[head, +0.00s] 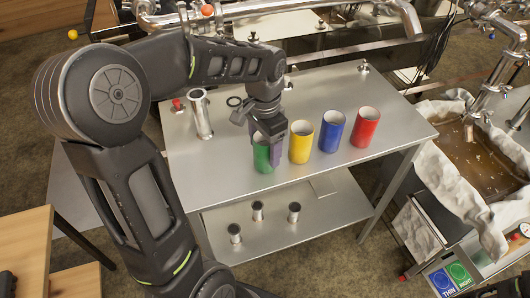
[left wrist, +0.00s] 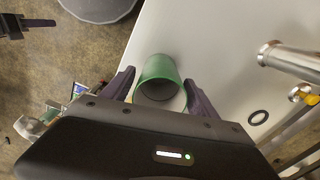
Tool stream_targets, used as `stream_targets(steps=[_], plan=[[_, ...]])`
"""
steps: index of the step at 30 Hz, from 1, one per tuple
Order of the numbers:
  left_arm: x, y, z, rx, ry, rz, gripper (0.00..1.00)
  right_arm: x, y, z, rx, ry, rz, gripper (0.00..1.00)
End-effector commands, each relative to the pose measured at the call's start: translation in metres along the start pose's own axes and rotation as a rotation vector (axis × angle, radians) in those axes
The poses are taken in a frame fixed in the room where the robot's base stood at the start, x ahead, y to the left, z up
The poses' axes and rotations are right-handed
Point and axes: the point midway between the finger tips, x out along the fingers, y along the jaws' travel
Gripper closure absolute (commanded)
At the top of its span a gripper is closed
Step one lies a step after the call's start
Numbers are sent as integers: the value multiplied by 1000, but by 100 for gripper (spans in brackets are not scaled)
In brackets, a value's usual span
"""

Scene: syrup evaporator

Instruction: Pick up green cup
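The green cup (head: 262,158) stands upright near the front edge of the metal table, leftmost in a row of cups. My left gripper (head: 273,150) is down at it from above and partly hides it in the head view. In the left wrist view, the green cup (left wrist: 158,72) lies between the two open fingers of my left gripper (left wrist: 159,84), one on each side; I cannot tell if either touches. A dark part at the upper left of the left wrist view appears to be my right gripper (left wrist: 28,24); its fingers are unclear.
A yellow cup (head: 301,142) stands close right of the green one, then a blue cup (head: 331,131) and a red cup (head: 365,127). A steel cylinder (head: 201,114) stands on the left of the table (head: 402,116). A lower shelf (head: 268,232) holds small cylinders.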

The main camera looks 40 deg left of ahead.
Motion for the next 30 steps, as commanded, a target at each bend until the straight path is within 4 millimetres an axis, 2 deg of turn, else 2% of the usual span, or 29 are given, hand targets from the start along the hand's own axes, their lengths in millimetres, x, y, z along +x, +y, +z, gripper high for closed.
stream_targets(steps=[2, 20, 30], plan=[[0, 0, 0, 0, 0, 0, 39, 0, 0, 0, 0, 0, 0, 100], [0, 0, 0, 0, 0, 0, 88, 0, 0, 0, 0, 0, 0, 100], [-6, 0, 0, 0, 1, -1, 88, 0, 0, 0, 0, 0, 0, 100]])
